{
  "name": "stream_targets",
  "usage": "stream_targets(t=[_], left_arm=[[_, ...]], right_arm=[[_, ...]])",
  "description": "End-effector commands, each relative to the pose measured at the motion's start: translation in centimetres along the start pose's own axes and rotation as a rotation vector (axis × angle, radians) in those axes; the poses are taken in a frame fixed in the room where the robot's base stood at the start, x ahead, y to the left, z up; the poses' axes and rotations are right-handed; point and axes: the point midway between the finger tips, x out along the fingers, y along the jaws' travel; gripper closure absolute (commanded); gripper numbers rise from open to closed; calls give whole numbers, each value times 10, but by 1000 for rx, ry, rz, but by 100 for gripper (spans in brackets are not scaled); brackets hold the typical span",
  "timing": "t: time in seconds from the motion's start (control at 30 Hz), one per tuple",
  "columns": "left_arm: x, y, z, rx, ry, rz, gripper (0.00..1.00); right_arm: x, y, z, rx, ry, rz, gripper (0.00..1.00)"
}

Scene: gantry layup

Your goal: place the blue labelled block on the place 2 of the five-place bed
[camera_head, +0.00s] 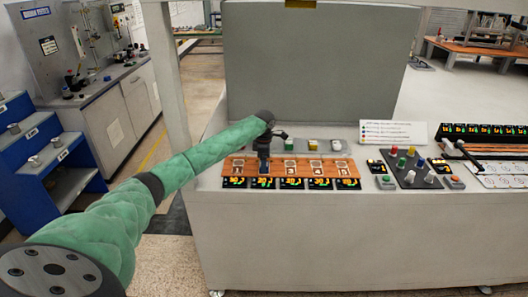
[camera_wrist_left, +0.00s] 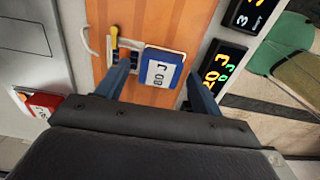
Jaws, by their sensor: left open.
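The blue labelled block (camera_wrist_left: 162,68), with a white face label, lies at the orange-brown five-place bed (camera_wrist_left: 150,20) in the left wrist view. My left gripper (camera_wrist_left: 158,72) is open, with one finger on each side of the block. A gap shows between the right finger and the block. In the head view the left gripper (camera_head: 264,163) points down at the second place from the left of the bed (camera_head: 328,183). A bit of blue shows under it; the gripper hides most of that place. My right gripper is not in view.
Dark number displays (camera_head: 291,184) line the bed's front edge. Small blocks (camera_head: 314,145) stand behind the bed. A control panel with coloured knobs (camera_head: 411,168) is to its right. In the left wrist view a yellow-topped part (camera_wrist_left: 114,40) stands close to the left finger.

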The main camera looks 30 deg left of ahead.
Motion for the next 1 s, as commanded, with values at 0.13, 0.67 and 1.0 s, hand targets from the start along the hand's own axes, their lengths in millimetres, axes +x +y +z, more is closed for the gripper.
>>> stream_targets(t=[0.13, 0.67, 1.0], left_arm=[[-19, 1, 0, 0, -3, 3, 33], [-100, 0, 1, 0, -2, 2, 33], [-113, 0, 0, 0, -1, 1, 33]], right_arm=[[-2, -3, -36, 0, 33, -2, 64], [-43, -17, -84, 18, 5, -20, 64], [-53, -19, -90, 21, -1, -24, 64]])
